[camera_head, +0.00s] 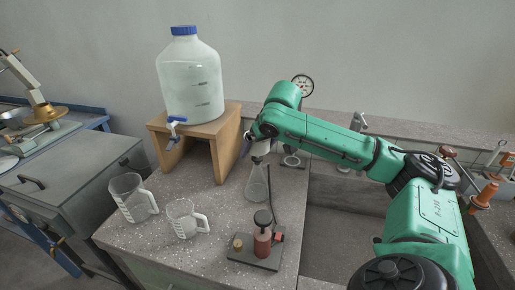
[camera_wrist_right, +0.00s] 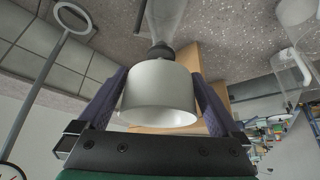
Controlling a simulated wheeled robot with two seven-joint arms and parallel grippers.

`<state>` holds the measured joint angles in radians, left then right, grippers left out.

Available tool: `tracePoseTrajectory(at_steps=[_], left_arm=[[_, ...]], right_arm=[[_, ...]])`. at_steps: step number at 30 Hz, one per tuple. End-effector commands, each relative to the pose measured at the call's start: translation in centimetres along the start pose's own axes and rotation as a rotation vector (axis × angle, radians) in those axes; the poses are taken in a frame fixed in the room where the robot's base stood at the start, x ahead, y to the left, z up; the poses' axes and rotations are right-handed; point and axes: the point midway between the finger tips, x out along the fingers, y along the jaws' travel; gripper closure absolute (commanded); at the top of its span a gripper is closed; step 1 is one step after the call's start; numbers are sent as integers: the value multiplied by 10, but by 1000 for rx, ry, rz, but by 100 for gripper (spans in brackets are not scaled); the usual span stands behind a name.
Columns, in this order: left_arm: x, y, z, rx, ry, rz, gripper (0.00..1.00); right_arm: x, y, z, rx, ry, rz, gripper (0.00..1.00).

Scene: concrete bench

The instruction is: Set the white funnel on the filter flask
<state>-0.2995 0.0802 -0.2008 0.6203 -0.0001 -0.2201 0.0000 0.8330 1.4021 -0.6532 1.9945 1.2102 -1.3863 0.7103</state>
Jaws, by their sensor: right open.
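The white funnel (camera_wrist_right: 158,92) is a wide white cup with a dark stopper (camera_wrist_right: 160,51) at its narrow end. In the wrist view the stopper meets the neck of the clear filter flask (camera_wrist_right: 166,20), and the funnel appears seated on it. In the head view the flask (camera_head: 257,184) stands upright on the bench, with the funnel (camera_head: 261,148) above it, partly hidden by my right gripper (camera_head: 256,140). In the wrist view my right gripper (camera_wrist_right: 158,75) is open, one finger on each side of the funnel. My left gripper is not in view.
A wooden stand (camera_head: 228,141) carrying a large water carboy (camera_head: 191,83) is close left of the gripper. Two clear jugs (camera_head: 133,199) (camera_head: 187,219) and a small pump-like device (camera_head: 262,240) stand nearer the front. A sink (camera_head: 343,225) lies to the right.

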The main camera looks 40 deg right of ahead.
Motion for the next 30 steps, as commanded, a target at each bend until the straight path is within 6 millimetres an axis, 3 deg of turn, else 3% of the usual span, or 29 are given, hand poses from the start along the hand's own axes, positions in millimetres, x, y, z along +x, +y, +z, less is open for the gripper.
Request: tracePoseTrajectory(at_steps=[5, 12, 15, 19, 30], left_arm=[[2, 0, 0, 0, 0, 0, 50], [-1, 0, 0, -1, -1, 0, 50], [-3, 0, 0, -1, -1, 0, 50], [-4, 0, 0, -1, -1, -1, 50], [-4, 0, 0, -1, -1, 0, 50]], right_arm=[[-40, 1, -2, 0, 8, 3, 0], [-111, 0, -1, 0, 8, 1, 0], [-130, 0, -1, -1, 5, 0, 0], [-140, 0, 0, -1, 4, 0, 0], [-140, 0, 0, 0, 3, 0, 0]])
